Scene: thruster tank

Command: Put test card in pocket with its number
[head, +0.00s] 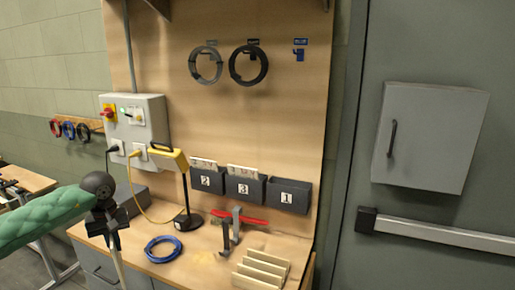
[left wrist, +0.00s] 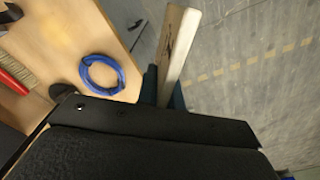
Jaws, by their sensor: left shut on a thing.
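My left gripper (head: 114,238) is at the lower left in the head view, shut on a thin pale test card (head: 120,268) that hangs below it. In the left wrist view the card (left wrist: 172,48) is seen at a steep angle, with a dark mark I cannot read. Three dark pockets hang on the wooden panel: pocket 2 (head: 207,182), pocket 3 (head: 244,190) and pocket 1 (head: 289,196). Pale cards stick up from pockets 2 and 3; none shows above pocket 1. My gripper is well left of and apart from the pockets. My right gripper is out of view.
A slotted wooden rack (head: 262,268) sits at the bench's front right. A blue cable coil (head: 162,249), a black stand (head: 187,218) with a yellow device (head: 167,158), and a red-handled brush (head: 240,219) are on or above the bench. A control box (head: 134,127) is on the panel.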

